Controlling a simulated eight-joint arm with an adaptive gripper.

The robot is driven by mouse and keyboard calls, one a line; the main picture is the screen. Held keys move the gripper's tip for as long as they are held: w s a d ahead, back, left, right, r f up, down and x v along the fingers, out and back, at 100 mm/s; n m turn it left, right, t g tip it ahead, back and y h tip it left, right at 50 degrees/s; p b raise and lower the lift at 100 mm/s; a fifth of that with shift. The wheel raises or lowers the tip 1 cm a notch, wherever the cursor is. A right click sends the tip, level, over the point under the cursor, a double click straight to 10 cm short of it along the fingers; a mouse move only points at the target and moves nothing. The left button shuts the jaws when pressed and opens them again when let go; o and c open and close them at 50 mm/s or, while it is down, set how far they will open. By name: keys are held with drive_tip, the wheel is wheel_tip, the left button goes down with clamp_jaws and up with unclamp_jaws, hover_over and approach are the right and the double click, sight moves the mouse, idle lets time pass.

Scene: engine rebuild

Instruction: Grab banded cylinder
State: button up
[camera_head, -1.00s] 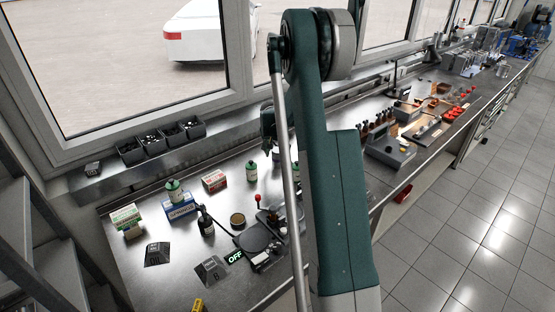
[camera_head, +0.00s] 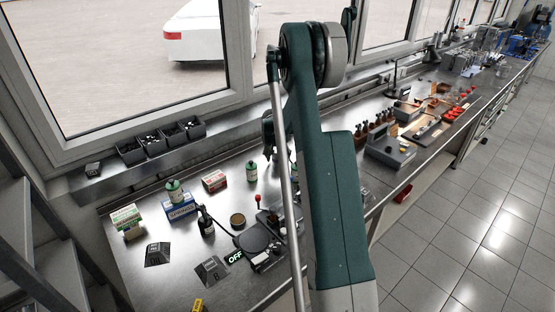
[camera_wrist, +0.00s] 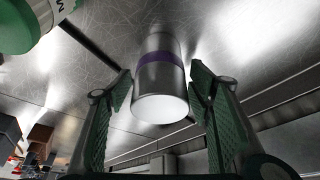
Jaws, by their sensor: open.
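The banded cylinder (camera_wrist: 158,82) is a shiny metal cylinder with a purple band, seen in the wrist view. It stands on the steel bench, with its pale flat end facing the camera. My gripper (camera_wrist: 160,90) is open, with one green padded finger on each side of the cylinder. Gaps show between the cylinder and both fingers, and the cylinder lies between or just beyond the fingertips; the exact depth is hard to tell. In the head view I cannot make out the cylinder, and my arm covers that part of the bench.
A green and white container (camera_wrist: 32,22) is close by in the wrist view's upper left.

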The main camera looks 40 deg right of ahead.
drive_tip(key=shift+w+d+f, duration=0.15)
drive_tip(key=shift+d+f, duration=0.05)
drive_tip(key=shift+f, duration=0.4)
drive_tip(key=c, duration=1.5)
drive_tip(key=shift+r, duration=0.15)
drive_tip(key=shift+r, duration=4.9)
